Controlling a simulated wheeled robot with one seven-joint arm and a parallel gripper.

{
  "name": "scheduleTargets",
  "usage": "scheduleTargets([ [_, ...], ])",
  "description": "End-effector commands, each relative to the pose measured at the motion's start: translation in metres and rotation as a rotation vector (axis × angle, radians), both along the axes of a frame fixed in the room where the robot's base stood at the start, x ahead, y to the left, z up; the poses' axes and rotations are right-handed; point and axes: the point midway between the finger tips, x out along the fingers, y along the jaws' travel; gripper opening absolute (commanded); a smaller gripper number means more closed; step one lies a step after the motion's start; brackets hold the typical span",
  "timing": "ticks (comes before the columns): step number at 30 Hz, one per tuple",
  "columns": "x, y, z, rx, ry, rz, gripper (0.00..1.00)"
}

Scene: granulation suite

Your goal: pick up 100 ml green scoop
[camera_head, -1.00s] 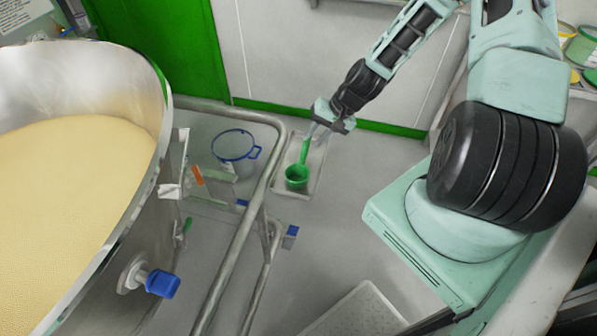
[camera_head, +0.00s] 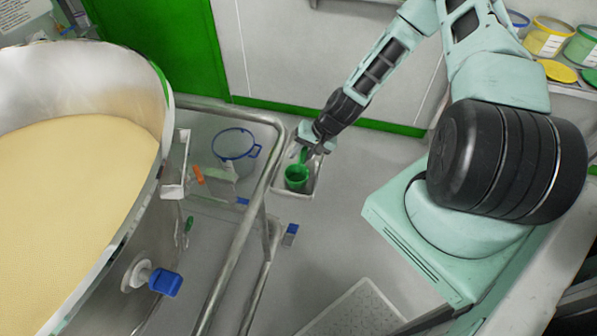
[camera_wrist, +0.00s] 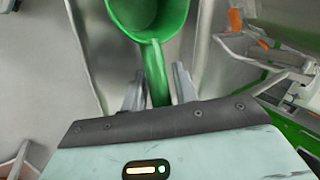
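The green scoop (camera_head: 297,178) lies in a shallow metal tray (camera_head: 305,188), its bowl toward the near end and its handle toward my gripper. In the wrist view the scoop's bowl (camera_wrist: 150,12) is at the top and its handle (camera_wrist: 156,72) runs down between my fingers. My gripper (camera_head: 312,150) is above the far part of the tray, over the handle. In the wrist view my gripper (camera_wrist: 158,88) is open, with one finger on each side of the handle and gaps visible. The handle's end is hidden behind the gripper body.
A metal rail (camera_head: 258,190) runs just left of the tray. A big steel vessel of pale powder (camera_head: 70,180) stands at left, and a clear blue-rimmed bucket (camera_head: 236,150) is behind the rail. Yellow and green tubs (camera_head: 550,38) are on a shelf at upper right.

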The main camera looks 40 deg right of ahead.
Motion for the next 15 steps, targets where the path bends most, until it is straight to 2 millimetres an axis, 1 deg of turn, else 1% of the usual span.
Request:
scheduleTargets([
  [1, 0.0000, 0.0000, 0.0001, 0.000, 0.000, 0.000, 0.18],
  [3, -0.0001, -0.0001, 0.0002, 0.000, 0.000, 0.000, 0.00],
  [11, 0.0000, 0.0000, 0.0004, 0.000, 0.000, 0.000, 0.00],
  [15, 0.0003, -0.0003, 0.0038, 0.001, -0.001, 0.000, 0.00],
])
